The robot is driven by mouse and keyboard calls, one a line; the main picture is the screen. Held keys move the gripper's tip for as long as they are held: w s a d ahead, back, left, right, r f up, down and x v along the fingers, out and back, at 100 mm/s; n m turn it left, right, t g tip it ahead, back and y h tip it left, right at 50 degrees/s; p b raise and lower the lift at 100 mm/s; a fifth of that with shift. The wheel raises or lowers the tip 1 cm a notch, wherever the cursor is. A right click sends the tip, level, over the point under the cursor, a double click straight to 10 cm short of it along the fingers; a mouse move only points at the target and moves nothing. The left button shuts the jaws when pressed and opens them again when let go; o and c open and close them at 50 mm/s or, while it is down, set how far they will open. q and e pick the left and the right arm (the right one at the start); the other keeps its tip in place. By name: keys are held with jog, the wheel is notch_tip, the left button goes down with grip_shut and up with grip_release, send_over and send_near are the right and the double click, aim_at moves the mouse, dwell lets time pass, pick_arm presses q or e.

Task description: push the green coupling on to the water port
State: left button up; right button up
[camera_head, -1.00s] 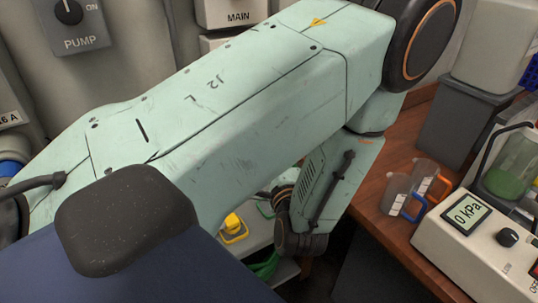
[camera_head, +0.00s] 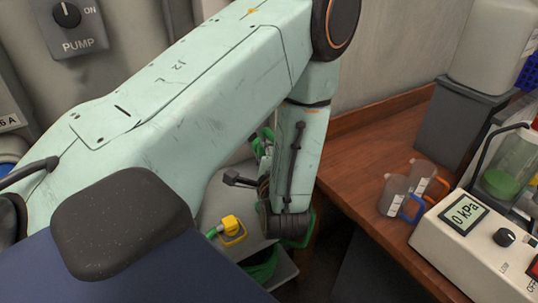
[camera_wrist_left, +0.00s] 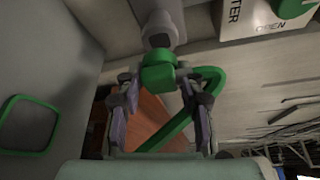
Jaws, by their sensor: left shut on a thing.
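In the left wrist view the green coupling (camera_wrist_left: 158,73) is between the fingertips of my left gripper (camera_wrist_left: 158,80), which is shut on it. A green hose (camera_wrist_left: 170,130) loops from the coupling's right side down between the fingers. The grey water port (camera_wrist_left: 161,30) stands straight beyond the coupling, lined up with it. The coupling's far end meets the port's tip in the picture; how far it sits on the port I cannot tell. In the head view my forearm and wrist hide most of the gripper; a bit of green (camera_head: 267,134) shows beside them. My right gripper is not in view.
A lettered plate (camera_wrist_left: 262,16) and a green knob (camera_wrist_left: 291,6) are right of the port. A yellow coupling (camera_head: 232,228) sits on the grey shelf, with green hose (camera_head: 262,270) below. The wooden bench (camera_head: 350,170) holds jugs (camera_head: 394,194) and a gauge box (camera_head: 465,240).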

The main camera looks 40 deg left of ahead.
aim_at(261, 151)
pick_arm(q)
jog(key=shift+w+a, duration=0.25)
jog(key=shift+a, duration=0.55)
dwell(1.6)
jog(key=shift+w+a, duration=0.15)
jog(key=shift+a, duration=0.35)
dwell(0.3)
jog(key=o, duration=1.1)
jog(key=shift+o, duration=0.2)
jog(key=v, duration=0.5)
jog(key=shift+d, duration=0.35)
jog(key=shift+v, duration=1)
